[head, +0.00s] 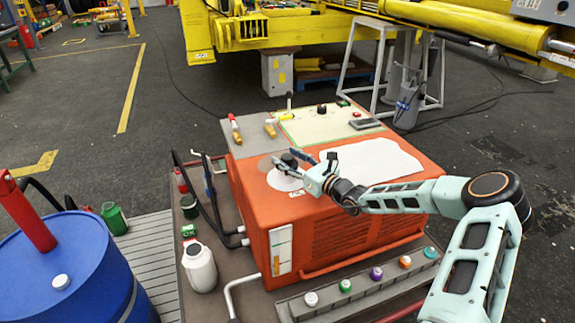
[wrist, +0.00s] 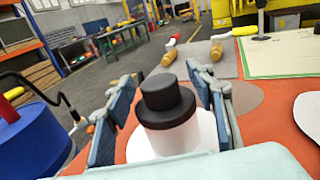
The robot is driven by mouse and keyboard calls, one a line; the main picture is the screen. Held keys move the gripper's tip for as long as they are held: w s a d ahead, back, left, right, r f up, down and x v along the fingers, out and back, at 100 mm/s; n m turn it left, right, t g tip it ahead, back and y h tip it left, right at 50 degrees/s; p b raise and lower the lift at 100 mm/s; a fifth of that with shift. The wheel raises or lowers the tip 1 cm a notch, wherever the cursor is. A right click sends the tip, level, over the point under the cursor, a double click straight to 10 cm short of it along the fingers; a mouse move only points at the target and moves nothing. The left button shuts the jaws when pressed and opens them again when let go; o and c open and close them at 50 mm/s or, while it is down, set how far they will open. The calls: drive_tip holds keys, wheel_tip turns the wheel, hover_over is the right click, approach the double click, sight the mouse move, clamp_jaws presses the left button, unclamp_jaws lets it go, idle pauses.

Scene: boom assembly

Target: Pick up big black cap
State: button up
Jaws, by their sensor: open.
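The big black cap (wrist: 167,104) is a stepped cylinder with a narrower top, upright over a white round base in the wrist view. In the head view the cap (head: 289,160) shows small and dark at the left end of the orange machine's top, partly hidden by my gripper. My gripper (wrist: 159,78) is open, with one blue-padded finger to each side of the cap and a gap visible on both sides. In the head view my gripper (head: 291,158) reaches the cap from the right. I cannot tell whether the fingertips are level with the cap.
The orange machine (head: 345,226) fills the middle. Orange-handled tools (head: 270,128) and a light panel (head: 320,122) lie behind the cap. A white sheet (head: 372,158) lies to the right. A blue barrel (head: 62,262) stands at the left. Small colored caps (head: 376,273) line the front ledge.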

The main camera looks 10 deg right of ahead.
sight(287, 158)
drive_tip(key=c, duration=1.3)
drive_tip(key=shift+c, duration=0.3)
drive_tip(key=shift+r, duration=0.2)
drive_tip(key=shift+r, duration=0.2)
drive_tip(key=r, duration=0.3)
drive_tip(key=shift+s+a+r+p, duration=0.1)
drive_tip(key=shift+s+r+p, duration=0.1)
drive_tip(key=shift+s+p, duration=0.2)
drive_tip(key=s+a+r+p, duration=0.2)
drive_tip(key=s+r, duration=0.6)
drive_tip(key=s, duration=0.5)
drive_tip(key=shift+a+r, duration=0.4)
drive_tip(key=shift+a, duration=0.25)
